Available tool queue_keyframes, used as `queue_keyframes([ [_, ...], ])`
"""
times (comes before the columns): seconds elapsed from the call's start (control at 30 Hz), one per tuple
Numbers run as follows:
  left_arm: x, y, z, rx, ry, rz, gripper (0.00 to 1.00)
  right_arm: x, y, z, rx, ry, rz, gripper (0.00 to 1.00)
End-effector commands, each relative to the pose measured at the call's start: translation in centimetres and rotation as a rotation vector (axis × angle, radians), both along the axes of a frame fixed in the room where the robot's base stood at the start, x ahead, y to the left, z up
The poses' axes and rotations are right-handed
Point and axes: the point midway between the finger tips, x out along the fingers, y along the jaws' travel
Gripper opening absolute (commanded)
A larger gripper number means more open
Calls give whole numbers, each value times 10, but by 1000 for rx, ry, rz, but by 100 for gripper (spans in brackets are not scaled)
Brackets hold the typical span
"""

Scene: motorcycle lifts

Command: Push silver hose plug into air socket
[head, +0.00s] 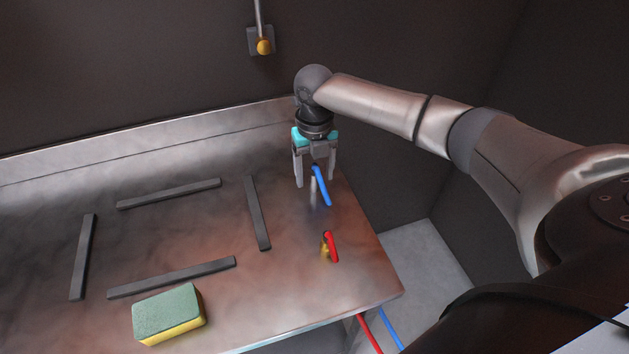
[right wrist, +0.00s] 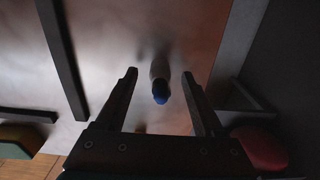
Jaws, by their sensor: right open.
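The silver hose plug (head: 313,190) stands upright on the right part of the metal bench, with a short blue hose (head: 323,187) at its top. My right gripper (head: 314,184) points down over it, open, one finger on each side. In the right wrist view the plug (right wrist: 159,67) lies between the spread fingers (right wrist: 159,75), with gaps on both sides; its blue end (right wrist: 160,98) faces the camera. A brass fitting (head: 264,47) hangs at the end of a wall pipe behind the bench; it may be the air socket. My left gripper is not in view.
A brass plug with a red hose (head: 333,247) stands nearer the bench's front edge. Several dark bars (head: 170,194) lie in a rough rectangle on the bench (head: 290,290). A green and yellow sponge (head: 168,312) is at the front left. The bench's right edge is close.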

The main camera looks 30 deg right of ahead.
Motion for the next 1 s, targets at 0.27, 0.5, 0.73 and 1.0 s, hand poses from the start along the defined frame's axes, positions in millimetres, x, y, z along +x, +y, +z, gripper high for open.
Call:
queue_keyframes([
  [0.27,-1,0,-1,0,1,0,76,0,0,-5,0,-2,1,70],
  [0.5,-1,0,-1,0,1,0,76,0,0,-5,0,-2,1,59],
  [0.73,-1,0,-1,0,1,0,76,0,0,-5,0,-2,1,33],
  [1.0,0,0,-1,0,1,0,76,0,0,-5,0,-2,1,2],
])
